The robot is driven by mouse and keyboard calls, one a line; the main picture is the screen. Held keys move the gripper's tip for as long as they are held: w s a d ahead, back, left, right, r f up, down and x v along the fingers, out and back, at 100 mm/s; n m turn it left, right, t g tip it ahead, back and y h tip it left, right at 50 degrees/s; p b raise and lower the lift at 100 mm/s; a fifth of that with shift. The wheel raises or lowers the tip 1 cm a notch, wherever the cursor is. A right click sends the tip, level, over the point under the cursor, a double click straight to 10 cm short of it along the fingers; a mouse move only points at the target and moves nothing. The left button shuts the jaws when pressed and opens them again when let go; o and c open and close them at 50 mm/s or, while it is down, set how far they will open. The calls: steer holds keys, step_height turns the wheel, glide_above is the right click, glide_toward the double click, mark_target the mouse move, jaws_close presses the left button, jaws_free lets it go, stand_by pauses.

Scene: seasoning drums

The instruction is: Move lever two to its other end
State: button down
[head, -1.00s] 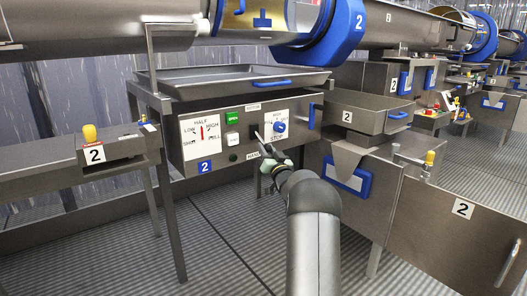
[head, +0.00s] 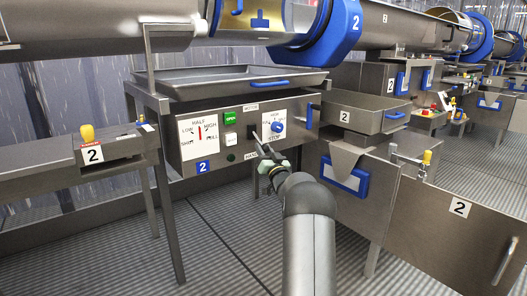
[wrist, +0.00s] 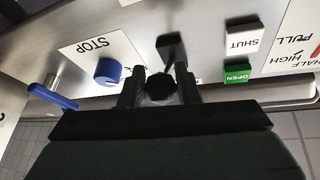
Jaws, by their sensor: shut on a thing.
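The drum-two control panel (head: 215,147) carries a blue plate marked 2. A small lever (head: 257,137) with a dark mount stands in its middle, beside the blue STOP dial. In the wrist view the lever's dark round knob (wrist: 160,88) sits between the fingers, below its black mount (wrist: 171,47). My gripper (head: 267,163) is in front of the panel; in the wrist view my gripper (wrist: 161,83) is shut on the knob. In the head view the gripper and wrist partly cover the lever's lower end.
A green OPEN button (wrist: 238,73) and a white SHUT button (wrist: 243,39) are on one side of the lever. The blue dial (wrist: 108,71) and a blue handle (wrist: 52,97) are on the other. A steel tray (head: 230,78) overhangs the panel.

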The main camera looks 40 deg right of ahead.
steer(key=shift+s+d, duration=0.15)
steer(key=shift+d, duration=0.1)
steer(key=c, duration=1.1)
jaws_free()
steer(key=shift+a, duration=0.15)
steer(key=p+v, duration=0.3)
steer(key=v, duration=1.4)
steer(key=shift+f+p, duration=0.15)
steer(key=shift+p, duration=0.2)
steer(key=shift+s, duration=0.1)
steer(key=shift+c, duration=0.3)
